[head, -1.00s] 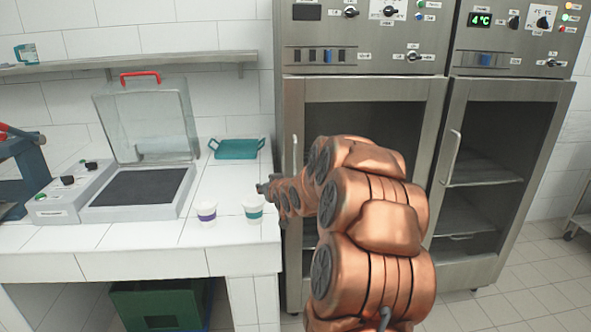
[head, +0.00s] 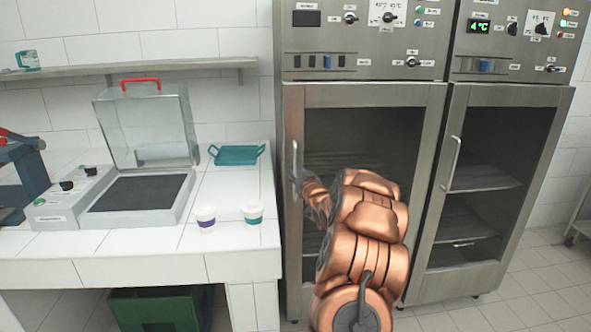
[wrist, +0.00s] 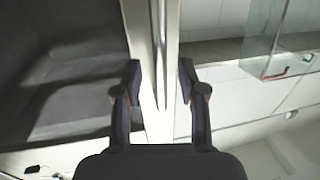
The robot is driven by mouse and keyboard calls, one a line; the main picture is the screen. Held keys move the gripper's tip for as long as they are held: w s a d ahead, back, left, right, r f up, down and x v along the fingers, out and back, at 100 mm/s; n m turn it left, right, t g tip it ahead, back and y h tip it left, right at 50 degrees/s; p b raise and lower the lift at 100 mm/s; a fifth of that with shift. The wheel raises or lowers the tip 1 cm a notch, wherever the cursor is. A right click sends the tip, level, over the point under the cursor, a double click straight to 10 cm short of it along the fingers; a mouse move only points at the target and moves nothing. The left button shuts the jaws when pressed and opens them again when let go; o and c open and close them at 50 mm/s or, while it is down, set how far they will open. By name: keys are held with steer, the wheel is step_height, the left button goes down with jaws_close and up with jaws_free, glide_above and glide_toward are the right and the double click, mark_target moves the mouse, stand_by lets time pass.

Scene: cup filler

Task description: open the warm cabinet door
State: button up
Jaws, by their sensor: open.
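The left cabinet's glass door (head: 365,135) is shut in its steel frame, in the head view. I take it as the warm cabinet, since the other one's display reads 4 °C. Its upright bar handle (head: 295,160) is on the door's left side. My gripper (head: 297,182) is at the handle's lower part, partly hidden by my arm. In the wrist view my gripper (wrist: 159,78) is open, with the upright handle (wrist: 161,50) lined up between its two fingers. I cannot tell whether either finger touches it.
The right cabinet (head: 485,180) is shut, its handle (head: 452,163) on its left side.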

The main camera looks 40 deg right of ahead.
mark_target(296, 171)
steer(key=shift+p+x, duration=0.3)
steer(key=shift+x, duration=1.4)
jaws_close()
